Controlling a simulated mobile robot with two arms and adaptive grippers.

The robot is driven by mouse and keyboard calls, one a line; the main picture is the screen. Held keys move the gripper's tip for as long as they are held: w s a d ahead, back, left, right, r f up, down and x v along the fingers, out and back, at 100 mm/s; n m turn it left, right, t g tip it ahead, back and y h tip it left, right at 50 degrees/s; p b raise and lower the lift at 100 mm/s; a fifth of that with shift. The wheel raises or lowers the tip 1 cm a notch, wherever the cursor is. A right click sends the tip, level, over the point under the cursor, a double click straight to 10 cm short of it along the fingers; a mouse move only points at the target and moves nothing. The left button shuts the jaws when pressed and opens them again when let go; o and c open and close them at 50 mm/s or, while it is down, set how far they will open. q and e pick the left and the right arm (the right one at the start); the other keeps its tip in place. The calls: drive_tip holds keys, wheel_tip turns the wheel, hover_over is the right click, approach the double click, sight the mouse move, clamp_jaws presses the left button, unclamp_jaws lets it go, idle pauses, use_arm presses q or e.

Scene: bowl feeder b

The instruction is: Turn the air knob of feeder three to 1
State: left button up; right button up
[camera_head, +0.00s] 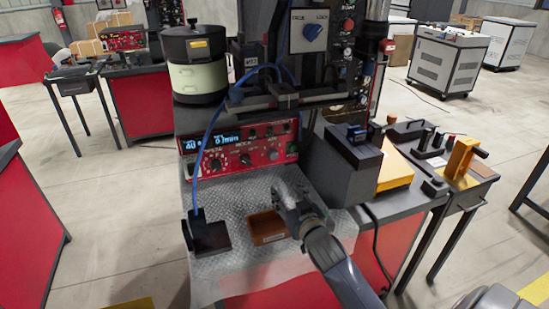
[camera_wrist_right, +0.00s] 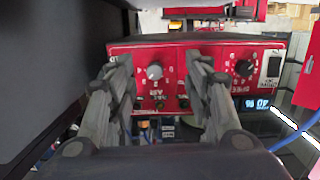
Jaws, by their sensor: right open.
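A red control panel (camera_head: 235,150) with a lit blue display and several knobs stands at the back of the bench, below the bowl feeder (camera_head: 197,75). The panel also shows in the right wrist view (camera_wrist_right: 200,52), with its lettering upside down. There, a grey knob (camera_wrist_right: 154,72) appears between the two fingers, and a black dial (camera_wrist_right: 243,68) is right of them. My left gripper is not in view.
A brown tray (camera_head: 267,227) and a black block (camera_head: 207,234) with a blue cable lie on the metal bench top. A dark grey box (camera_head: 350,165) stands close to the right of the gripper. A vertical frame with a selector switch (camera_head: 311,32) rises behind.

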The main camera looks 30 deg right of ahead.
sight(275, 155)
drive_tip(key=shift+t, duration=0.7)
drive_tip(key=w+d+r, duration=0.1)
drive_tip(key=w, duration=0.3)
drive_tip(key=w+d+r+p, duration=0.1)
drive_tip(key=w+d, duration=0.1)
drive_tip(key=w, duration=0.2)
drive_tip(key=w+d+r, duration=0.1)
drive_tip(key=w, duration=0.3)
drive_tip(key=shift+w+d+r, duration=0.2)
drive_tip(key=shift+w+r, duration=0.1)
drive_tip(key=c, duration=1)
